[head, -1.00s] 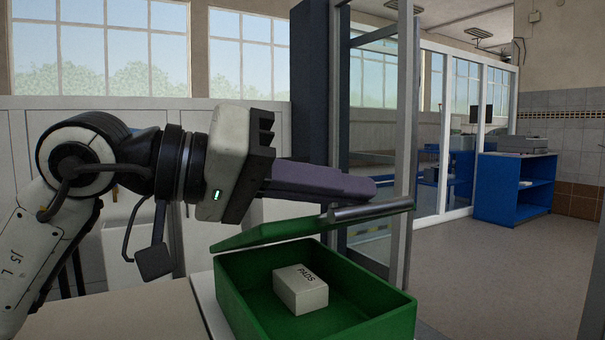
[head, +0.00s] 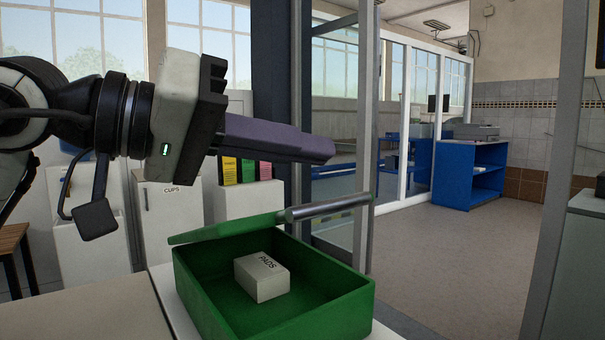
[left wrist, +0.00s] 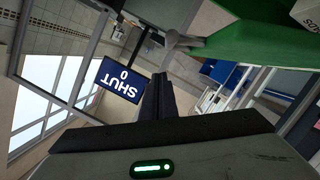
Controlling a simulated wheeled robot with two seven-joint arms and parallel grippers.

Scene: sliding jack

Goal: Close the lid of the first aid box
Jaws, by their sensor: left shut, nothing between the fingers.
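The green first aid box (head: 199,289) stands open in the lower middle of the head view. A white block marked PADS (head: 262,278) lies inside. The green lid (head: 228,229) shows almost edge-on, raised above the box's back rim, with a grey metal bar (head: 330,207) along its right part. My left gripper (head: 330,151) is shut and empty, with its purple fingers above the lid and bar, visibly apart from them. In the left wrist view my dark fingers (left wrist: 158,92) are together, and the green box (left wrist: 262,42) is at upper right. My right gripper is not in view.
The box sits on a white surface (head: 162,292) beside a pale tabletop (head: 90,318). White bins (head: 168,215) and colored files (head: 245,168) stand behind. A glass partition post is close behind the box. The left wrist view shows a blue sign reading SHUT 0 (left wrist: 122,80).

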